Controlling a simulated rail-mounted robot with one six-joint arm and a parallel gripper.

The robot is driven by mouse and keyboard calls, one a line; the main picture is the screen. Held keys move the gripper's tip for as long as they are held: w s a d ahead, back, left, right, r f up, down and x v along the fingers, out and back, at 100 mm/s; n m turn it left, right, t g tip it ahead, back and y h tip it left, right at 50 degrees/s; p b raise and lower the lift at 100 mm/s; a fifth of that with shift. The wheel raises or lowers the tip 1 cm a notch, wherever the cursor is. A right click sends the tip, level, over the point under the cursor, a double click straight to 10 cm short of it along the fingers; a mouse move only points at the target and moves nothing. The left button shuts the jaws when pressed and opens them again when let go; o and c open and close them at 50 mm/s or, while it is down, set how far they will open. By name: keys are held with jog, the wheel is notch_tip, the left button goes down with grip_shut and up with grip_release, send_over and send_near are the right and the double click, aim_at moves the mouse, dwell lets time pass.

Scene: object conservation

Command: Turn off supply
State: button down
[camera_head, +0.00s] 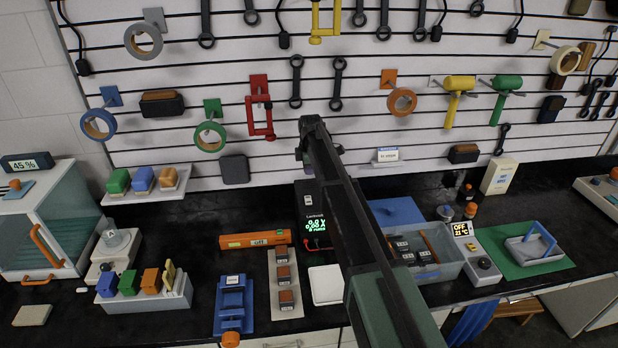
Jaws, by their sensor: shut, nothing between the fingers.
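The supply (311,225) is a black box standing at the back of the bench, in the middle of the head view. Its green digits are lit and seem to read zero; they are too small to be sure. A small pale switch or label (308,200) is on its upper front, and red leads show at its lower front. My arm crosses in front and hides its right side. My gripper (316,138) is at the arm's far end, seen from behind, above the supply in the picture. It is shut and empty; its fingertips are hard to make out.
An orange bar marked "off" (255,239) lies left of the supply. In front are a strip of dark blocks (288,310) and a white plate (327,284). A grey bin (440,272) stands right. Tools hang on the slatted wall (220,80) behind.

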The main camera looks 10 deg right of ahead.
aim_at(309, 200)
jog(key=f+b, duration=0.3)
jog(key=f, duration=0.1)
jog(key=w+f+b, duration=0.1)
jog(key=f+b, duration=0.6)
jog(key=f, duration=0.1)
jog(key=shift+w+b, duration=0.25)
jog(key=shift+b, duration=0.15)
jog(key=shift+f, duration=0.3)
jog(key=shift+r, duration=0.15)
jog(key=shift+s, duration=0.1)
jog(key=shift+s+r, duration=0.1)
jog(key=shift+s, duration=0.55)
jog(key=shift+r, duration=0.1)
